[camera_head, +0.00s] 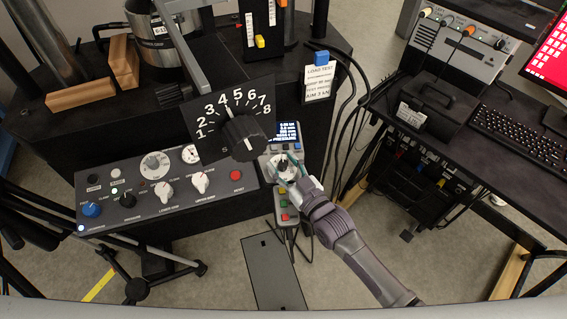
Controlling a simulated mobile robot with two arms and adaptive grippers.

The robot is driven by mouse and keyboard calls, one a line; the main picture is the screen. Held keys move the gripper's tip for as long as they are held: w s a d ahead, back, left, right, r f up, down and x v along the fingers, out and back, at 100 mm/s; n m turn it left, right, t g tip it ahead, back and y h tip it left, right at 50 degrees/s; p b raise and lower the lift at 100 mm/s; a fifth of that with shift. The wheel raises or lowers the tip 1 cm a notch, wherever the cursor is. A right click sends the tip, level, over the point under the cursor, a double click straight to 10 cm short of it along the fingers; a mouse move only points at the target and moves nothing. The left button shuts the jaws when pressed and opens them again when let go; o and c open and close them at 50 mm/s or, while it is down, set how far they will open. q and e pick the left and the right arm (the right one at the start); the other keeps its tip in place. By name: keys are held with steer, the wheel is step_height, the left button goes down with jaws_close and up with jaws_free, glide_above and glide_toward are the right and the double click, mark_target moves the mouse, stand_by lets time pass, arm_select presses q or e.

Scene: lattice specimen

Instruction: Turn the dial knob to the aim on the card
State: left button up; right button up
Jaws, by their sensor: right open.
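The dial knob (244,137) is a ribbed black knob on a black plate (204,153) with white numbers 1 to 8, in the middle of the head view. A short white mark shows by the knob's top left, near the 4, and another on its face; I cannot tell the exact setting. The white card (319,82) stands right of the dial and reads "LOAD TEST", with a last line that looks like "AIM 3 kN". My right gripper (283,167) is open, below and right of the knob, apart from it, over a grey display box. My left gripper is not in view.
A grey control panel (150,213) with several knobs, a gauge and a red button lies left of my right gripper. A grey box with a lit display (287,132) is close behind it. Black cables hang to the right, before a desk with a keyboard (520,130).

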jaws_close()
stand_by(0.4)
steer(key=n+g+y+b, duration=0.1)
steer(key=n, duration=0.1)
steer(key=n+g+y+b, duration=0.2)
steer(key=shift+w+d+f+g+y, duration=0.15)
steer(key=shift+g+y, duration=0.15)
steer(key=shift+w+n+g+y+b, duration=0.1)
steer(key=shift+n+g+y+b, duration=0.55)
steer(key=shift+n+g, duration=0.5)
steer(key=n+g+y, duration=0.1)
steer(key=n+g, duration=0.2)
steer(key=shift+g+b, duration=0.35)
steer(key=shift+b, duration=0.05)
steer(key=shift+n+g+b, duration=0.6)
steer(key=shift+n+g, duration=1.35)
steer(key=shift+g, duration=0.45)
steer(key=shift+r+g, duration=0.2)
steer(key=shift+g, duration=0.1)
